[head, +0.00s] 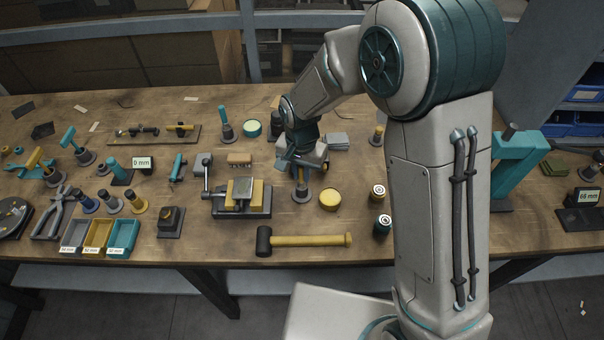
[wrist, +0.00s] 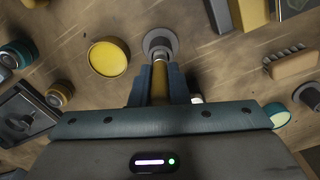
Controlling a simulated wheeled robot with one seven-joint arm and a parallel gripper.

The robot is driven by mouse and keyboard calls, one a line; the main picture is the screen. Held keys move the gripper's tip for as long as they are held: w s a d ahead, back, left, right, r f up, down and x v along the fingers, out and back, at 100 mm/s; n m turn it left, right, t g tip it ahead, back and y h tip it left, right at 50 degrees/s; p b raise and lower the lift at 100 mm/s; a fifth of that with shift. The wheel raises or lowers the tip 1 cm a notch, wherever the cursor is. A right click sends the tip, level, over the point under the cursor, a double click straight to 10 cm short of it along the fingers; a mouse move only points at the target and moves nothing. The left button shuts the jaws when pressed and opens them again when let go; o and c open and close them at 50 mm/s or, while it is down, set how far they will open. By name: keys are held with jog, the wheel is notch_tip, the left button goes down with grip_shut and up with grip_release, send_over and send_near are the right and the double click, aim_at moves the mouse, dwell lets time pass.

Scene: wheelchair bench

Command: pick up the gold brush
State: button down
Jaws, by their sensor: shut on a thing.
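My gripper (head: 301,164) is over the middle of the bench, pointing down. In the wrist view its two fingers (wrist: 158,88) are closed on the gold handle of the gold brush (wrist: 160,72). A round grey foot shows beyond the fingertips. In the head view the brush's grey foot (head: 302,193) shows below the gripper, while most of the gold handle is hidden by the fingers. The brush looks upright. I cannot tell whether its foot touches the bench or is slightly above it.
A yellow round tin (head: 330,199) stands close on the right. A vise (head: 240,197) is on the left, and a mallet (head: 305,240) lies in front. Two small jars (head: 380,207) are farther right. A wooden brush (head: 240,159) and teal tin (head: 252,128) are behind left.

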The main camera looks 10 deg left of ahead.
jog(key=shift+r, duration=0.6)
notch_tip(320, 180, up, 2)
jog(key=shift+r+b, duration=0.2)
jog(key=shift+b, duration=0.2)
jog(key=w+d+r+b, duration=0.1)
jog(key=w+d+r, duration=0.4)
jog(key=d, duration=0.5)
notch_tip(320, 180, up, 2)
jog(key=shift+w+d+r+b, duration=0.15)
jog(key=shift+w+d+b, duration=0.05)
jog(key=shift+b, duration=0.15)
jog(key=c, duration=2)
grip_release()
grip_shut()
